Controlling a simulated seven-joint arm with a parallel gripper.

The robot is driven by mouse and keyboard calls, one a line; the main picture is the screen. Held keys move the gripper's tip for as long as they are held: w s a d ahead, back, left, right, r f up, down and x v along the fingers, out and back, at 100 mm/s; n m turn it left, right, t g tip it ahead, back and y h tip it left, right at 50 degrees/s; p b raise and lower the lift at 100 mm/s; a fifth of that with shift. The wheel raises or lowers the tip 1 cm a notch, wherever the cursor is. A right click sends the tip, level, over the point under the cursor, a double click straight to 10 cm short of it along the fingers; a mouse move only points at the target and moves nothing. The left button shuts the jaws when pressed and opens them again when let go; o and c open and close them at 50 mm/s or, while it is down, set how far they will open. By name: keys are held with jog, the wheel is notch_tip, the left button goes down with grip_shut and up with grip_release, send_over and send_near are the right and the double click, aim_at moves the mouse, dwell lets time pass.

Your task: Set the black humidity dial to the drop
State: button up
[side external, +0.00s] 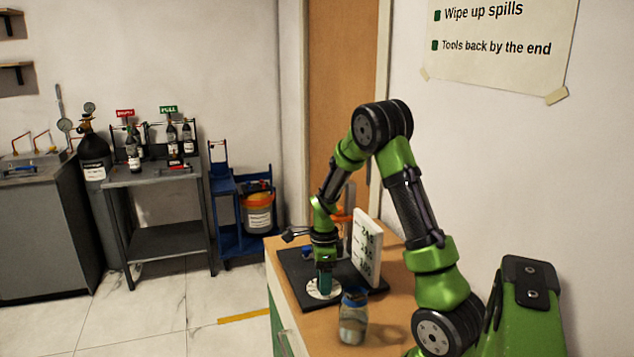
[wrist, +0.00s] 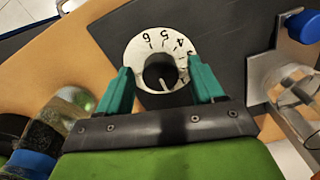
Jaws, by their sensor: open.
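The black dial knob (wrist: 160,72) sits in the middle of a round white scale plate (wrist: 137,48) in the wrist view. Printed numbers, including 6, 5 and 4, run along the plate's far side. A pale pointer line shows at the knob's lower right edge. I cannot make out a drop mark; the plate's near part is hidden by my gripper. My gripper (wrist: 162,85) is open, one teal finger on each side of the knob, with nothing held. In the side external view my gripper (side external: 325,284) points down over the white plate (side external: 312,291), hiding the knob.
The plate lies on a black board (side external: 293,268) on a wooden-topped bench. A blue-lidded jar (side external: 353,323) stands close by, near the front. A white upright panel (side external: 367,248) stands behind to the right. A metal bracket with a blue knob (wrist: 303,26) is at the wrist view's right.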

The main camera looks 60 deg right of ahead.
jog(key=c, duration=1.1)
jog(key=shift+o, duration=0.2)
